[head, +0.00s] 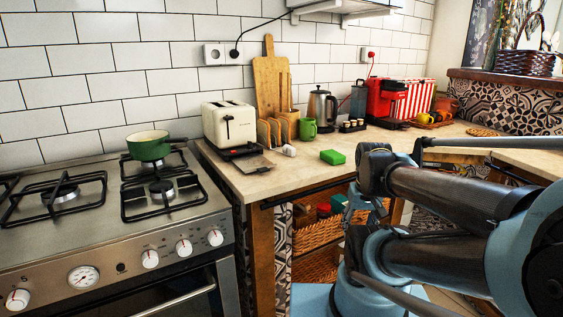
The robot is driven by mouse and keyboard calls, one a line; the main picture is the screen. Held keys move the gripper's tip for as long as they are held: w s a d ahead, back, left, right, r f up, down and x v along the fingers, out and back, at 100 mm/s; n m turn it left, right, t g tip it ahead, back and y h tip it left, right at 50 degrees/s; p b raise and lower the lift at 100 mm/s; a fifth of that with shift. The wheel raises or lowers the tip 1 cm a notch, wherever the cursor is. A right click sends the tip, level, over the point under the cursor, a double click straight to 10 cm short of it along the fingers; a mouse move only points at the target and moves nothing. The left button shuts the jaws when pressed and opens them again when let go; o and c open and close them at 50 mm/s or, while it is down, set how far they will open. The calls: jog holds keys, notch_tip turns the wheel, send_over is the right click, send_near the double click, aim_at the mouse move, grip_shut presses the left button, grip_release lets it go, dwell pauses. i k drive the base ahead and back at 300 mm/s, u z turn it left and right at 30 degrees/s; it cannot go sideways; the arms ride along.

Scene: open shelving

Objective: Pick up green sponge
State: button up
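The green sponge (333,157) is a small bright green block lying flat on the wooden countertop (262,185), near its front edge. Nothing touches it. My arm fills the right foreground, with its blue-grey and black links just right of and in front of the sponge in the picture. What seems to be my gripper (356,208) shows small and dark beside the arm joint, below the counter edge and in front of the baskets. It is apart from the sponge. My arm partly hides it, and its fingers are too unclear to read.
A cream toaster (230,127), toast rack, green mug (308,129), kettle (322,110) and red coffee machine (387,100) stand behind the sponge. A small white item (289,151) lies left of it. The stove (110,215) with a green pot (148,146) is at left. Wicker baskets (315,236) sit below.

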aim_at(333, 157)
jog(key=u, duration=0.85)
jog(key=k, duration=1.25)
jog(key=z, duration=0.9)
jog(key=i, duration=1)
jog(key=u, duration=0.05)
